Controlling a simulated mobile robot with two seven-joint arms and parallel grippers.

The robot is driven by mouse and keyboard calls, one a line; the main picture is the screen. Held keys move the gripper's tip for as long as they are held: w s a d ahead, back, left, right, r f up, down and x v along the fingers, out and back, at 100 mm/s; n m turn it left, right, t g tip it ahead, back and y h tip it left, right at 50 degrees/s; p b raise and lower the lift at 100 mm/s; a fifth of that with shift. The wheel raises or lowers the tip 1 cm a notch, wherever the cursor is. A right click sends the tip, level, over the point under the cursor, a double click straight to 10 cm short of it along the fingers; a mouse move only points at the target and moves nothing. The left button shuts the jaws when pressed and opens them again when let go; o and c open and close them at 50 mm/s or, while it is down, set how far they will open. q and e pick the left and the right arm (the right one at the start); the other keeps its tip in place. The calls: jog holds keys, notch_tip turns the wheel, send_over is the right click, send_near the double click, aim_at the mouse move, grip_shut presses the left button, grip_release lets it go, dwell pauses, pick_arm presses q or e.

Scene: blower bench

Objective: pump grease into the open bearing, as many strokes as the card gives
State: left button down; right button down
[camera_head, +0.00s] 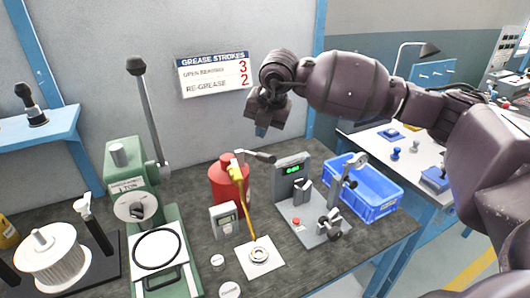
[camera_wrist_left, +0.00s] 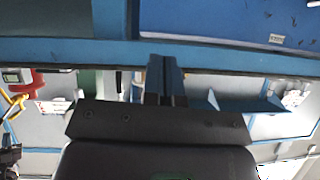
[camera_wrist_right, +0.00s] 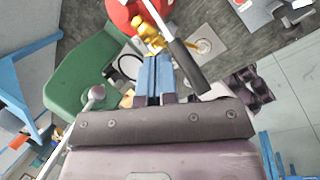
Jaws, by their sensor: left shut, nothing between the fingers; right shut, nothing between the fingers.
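The card (camera_head: 214,74) on the wall reads GREASE STROKES, open bearing 3, re-grease 2. A red grease pump (camera_head: 226,182) stands on the bench, with a dark-gripped lever (camera_head: 260,156) at its top and a yellow hose (camera_head: 245,205) running down to the bearing (camera_head: 260,255) on a white plate. My right gripper (camera_head: 261,131) is shut and empty above the lever. In the right wrist view its blue fingers (camera_wrist_right: 155,72) appear beside the lever's black grip (camera_wrist_right: 188,65); contact cannot be told. My left gripper (camera_wrist_left: 166,78) is shut and empty, seen only in its wrist view, away from the pump.
A green press (camera_head: 135,200) with a tall lever stands left of the pump. A small grey display box (camera_head: 224,220) stands by the hose. A grey fixture with a green readout (camera_head: 291,170) and a blue crate (camera_head: 365,190) lie to the right. A white spool (camera_head: 50,262) is front left.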

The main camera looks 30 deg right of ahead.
jog(key=r, duration=0.1)
jog(key=w+r, duration=0.1)
jog(key=shift+w+r+p, duration=0.15)
jog(key=shift+r+p, duration=0.2)
jog(key=shift+r, duration=0.05)
dwell(1.0)
dwell(0.8)
dwell(0.5)
